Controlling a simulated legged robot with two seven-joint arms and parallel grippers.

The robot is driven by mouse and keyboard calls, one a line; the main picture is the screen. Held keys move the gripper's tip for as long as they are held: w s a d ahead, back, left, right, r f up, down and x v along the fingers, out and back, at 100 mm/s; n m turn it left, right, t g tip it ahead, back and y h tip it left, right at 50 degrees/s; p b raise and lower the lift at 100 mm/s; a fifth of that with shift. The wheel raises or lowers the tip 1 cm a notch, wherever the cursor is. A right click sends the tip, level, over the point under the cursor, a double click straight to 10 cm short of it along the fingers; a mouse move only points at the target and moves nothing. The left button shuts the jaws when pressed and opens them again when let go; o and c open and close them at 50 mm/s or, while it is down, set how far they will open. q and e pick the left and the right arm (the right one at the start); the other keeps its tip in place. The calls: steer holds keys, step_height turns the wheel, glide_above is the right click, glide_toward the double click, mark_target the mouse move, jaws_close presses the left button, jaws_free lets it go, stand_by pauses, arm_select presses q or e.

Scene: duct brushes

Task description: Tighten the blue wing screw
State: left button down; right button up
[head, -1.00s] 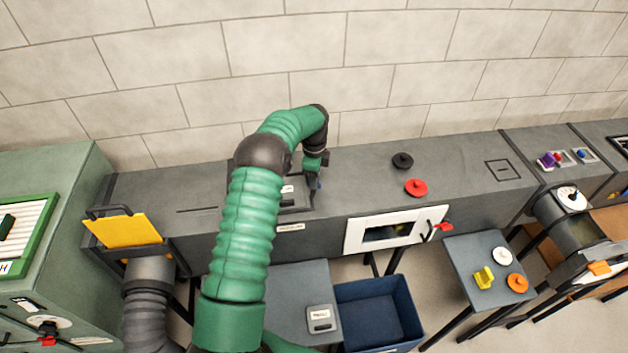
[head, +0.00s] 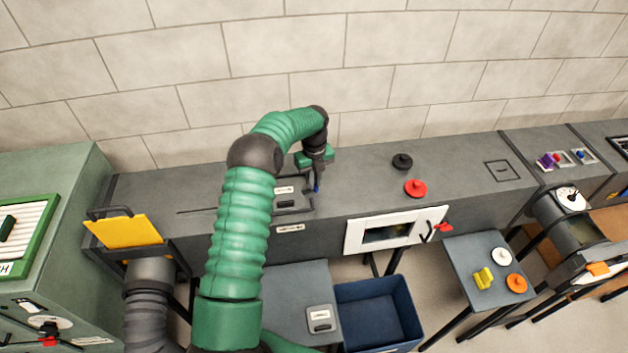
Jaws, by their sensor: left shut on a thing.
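The blue wing screw (head: 317,188) shows as a small blue spot at the right side of a dark frame with labels on top of the long grey duct. My left gripper (head: 316,180) points down over it from above, at the end of the green arm. Its jaws are shut on the blue wing screw, though the fingers are small and dark here. How far the screw is turned in cannot be seen. My right gripper is not in view.
A black knob (head: 402,161) and a red knob (head: 416,188) stand on the duct to the right. A white-framed window (head: 364,237) is on its front. A blue bin (head: 378,312) and a small side table (head: 468,262) with several loose parts stand in front.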

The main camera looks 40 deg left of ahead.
arm_select(q)
steer(key=shift+f+m, duration=0.1)
steer(key=shift+m, duration=1)
steer(key=c, duration=1.8)
jaws_free()
steer(key=o, duration=0.3)
steer(key=shift+w, duration=0.1)
steer(key=shift+r, duration=0.4)
step_height(320, 180, up, 16)
steer(key=b, duration=0.2)
